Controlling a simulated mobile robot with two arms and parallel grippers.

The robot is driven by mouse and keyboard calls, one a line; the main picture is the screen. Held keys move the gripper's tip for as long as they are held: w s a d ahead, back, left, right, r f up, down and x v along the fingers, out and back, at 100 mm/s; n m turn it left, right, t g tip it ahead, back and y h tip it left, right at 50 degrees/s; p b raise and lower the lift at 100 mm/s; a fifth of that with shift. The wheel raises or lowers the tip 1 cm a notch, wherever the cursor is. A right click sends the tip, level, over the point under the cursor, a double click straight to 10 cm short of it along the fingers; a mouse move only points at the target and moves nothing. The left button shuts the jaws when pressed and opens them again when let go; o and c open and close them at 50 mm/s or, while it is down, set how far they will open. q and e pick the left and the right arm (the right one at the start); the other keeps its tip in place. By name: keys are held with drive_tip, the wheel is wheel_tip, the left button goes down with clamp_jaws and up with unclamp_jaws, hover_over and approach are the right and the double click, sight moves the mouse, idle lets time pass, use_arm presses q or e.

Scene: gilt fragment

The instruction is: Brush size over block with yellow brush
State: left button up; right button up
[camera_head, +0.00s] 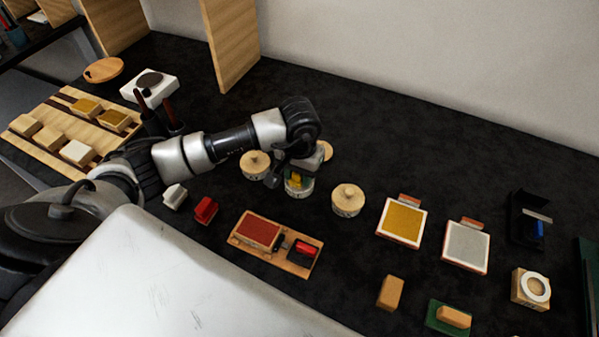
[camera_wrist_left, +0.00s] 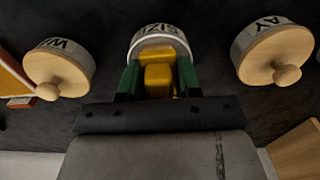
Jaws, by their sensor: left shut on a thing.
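My left gripper (camera_head: 298,178) is over a round white jar (camera_head: 299,190) and is shut on the yellow brush (camera_head: 295,181). In the left wrist view the yellow brush (camera_wrist_left: 158,78) sits between the green fingers of my left gripper (camera_wrist_left: 158,82). The jar (camera_wrist_left: 158,36) behind it reads SIZE, and the brush overlaps its mouth; how deep it is inside is hidden. A block with a dark red top (camera_head: 259,231) lies on a wooden board (camera_head: 240,246) in front of the jar. My right gripper does not show.
Lidded jars (camera_head: 255,165) (camera_head: 348,199) stand on either side. A red brush (camera_head: 304,250) rests on the board. Another red brush (camera_head: 205,209) and a white one (camera_head: 174,195) lie to the left. Gold (camera_head: 402,221) and silver (camera_head: 466,244) pads lie right.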

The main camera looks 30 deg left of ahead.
use_arm(q)
drive_tip(key=shift+f, duration=0.15)
idle(1.1)
drive_tip(key=shift+s, duration=0.1)
drive_tip(key=shift+r+p, duration=0.3)
drive_tip(key=shift+r, duration=0.85)
drive_tip(key=shift+r+p, duration=0.9)
drive_tip(key=shift+r, duration=1.55)
